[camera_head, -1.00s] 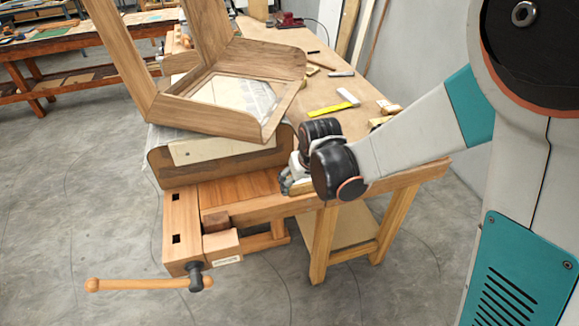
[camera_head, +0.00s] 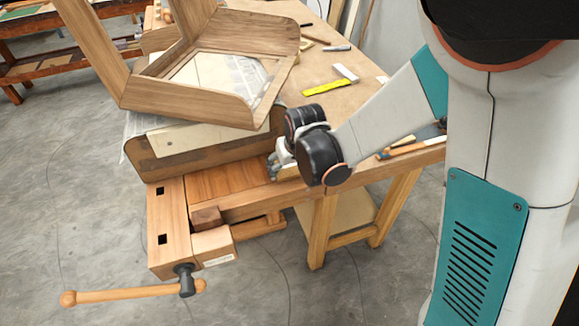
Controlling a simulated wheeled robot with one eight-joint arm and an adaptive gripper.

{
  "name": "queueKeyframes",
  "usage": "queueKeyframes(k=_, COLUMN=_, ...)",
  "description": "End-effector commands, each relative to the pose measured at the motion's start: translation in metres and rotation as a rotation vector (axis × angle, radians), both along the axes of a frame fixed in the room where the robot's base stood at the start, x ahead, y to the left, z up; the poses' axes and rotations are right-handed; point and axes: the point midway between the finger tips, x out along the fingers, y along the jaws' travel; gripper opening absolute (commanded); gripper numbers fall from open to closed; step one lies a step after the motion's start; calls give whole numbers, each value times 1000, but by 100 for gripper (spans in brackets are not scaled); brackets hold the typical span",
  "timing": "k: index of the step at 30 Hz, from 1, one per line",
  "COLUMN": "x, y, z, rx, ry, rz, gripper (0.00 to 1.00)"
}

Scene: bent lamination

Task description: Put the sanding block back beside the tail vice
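The tail vice (camera_head: 168,232) is at the near left corner of the workbench, with a wooden bar handle (camera_head: 125,294) on a dark screw. My gripper (camera_head: 279,166) is low at the bench's front edge, to the right of the vice. My dark wrist hides much of it, so I cannot tell how far its fingers are apart. A small pale tan piece (camera_head: 289,172) shows just under the gripper. It may be the sanding block, but it is too covered to tell, and I cannot tell whether it is held.
A bent wooden frame (camera_head: 190,95) stands on a curved form (camera_head: 205,154) behind the vice. The wooden strip (camera_head: 220,182) between vice and gripper looks clear.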

Motion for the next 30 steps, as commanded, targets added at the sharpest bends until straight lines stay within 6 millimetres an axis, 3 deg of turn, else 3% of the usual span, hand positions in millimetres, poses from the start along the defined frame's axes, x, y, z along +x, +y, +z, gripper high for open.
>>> queueKeyframes(k=24, x=-2, y=0, z=-16, rx=0, ry=1, rz=0, gripper=49)
queueKeyframes(k=25, x=-2, y=0, z=-16, rx=-1, ry=2, rz=0, gripper=77)
queueKeyframes(k=27, x=-2, y=0, z=-16, rx=-1, ry=2, rz=0, gripper=93)
queueKeyframes(k=30, x=-2, y=0, z=-16, rx=0, ry=1, rz=0, gripper=95)
